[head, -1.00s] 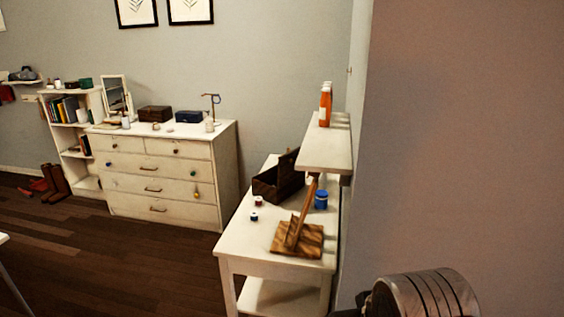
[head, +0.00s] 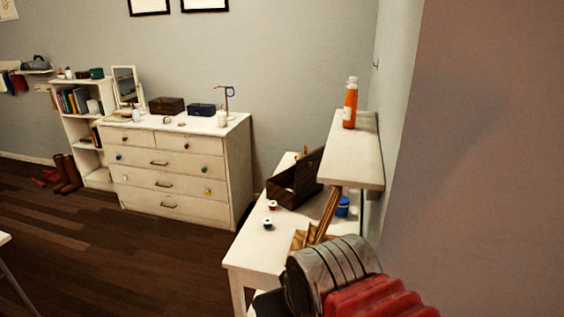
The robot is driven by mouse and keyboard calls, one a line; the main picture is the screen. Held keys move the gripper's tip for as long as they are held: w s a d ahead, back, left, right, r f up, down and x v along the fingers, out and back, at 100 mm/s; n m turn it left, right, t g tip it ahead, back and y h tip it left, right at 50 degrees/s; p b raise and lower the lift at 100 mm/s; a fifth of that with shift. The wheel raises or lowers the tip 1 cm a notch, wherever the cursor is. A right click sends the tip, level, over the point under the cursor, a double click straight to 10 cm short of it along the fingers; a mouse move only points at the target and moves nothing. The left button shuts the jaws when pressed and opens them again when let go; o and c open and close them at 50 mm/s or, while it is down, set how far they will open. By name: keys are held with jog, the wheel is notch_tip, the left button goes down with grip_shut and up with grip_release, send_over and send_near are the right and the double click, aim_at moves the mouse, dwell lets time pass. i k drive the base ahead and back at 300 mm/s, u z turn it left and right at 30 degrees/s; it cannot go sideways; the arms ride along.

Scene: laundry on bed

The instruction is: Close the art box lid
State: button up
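The art box (head: 289,191) is a dark brown wooden box on the white table. Its lid (head: 311,165) stands raised and open at the right side, tilted up. My arm (head: 335,275) shows at the bottom, in front of the table's near end, as grey and red parts. My gripper's fingertips are not visible, so its state does not show. The arm is apart from the box, nearer to the camera.
The white table (head: 245,252) also bears two small jars (head: 268,223), a blue jar (head: 342,206) and a wooden stand (head: 322,222), partly hidden by my arm. A white shelf (head: 360,150) with orange bottles (head: 350,105) overhangs its right side. A dresser (head: 165,175) stands left; the floor before it is clear.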

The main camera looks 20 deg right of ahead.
aim_at(308, 167)
jog(key=u, duration=0.55)
jog(key=i, duration=1.1)
jog(key=u, duration=0.3)
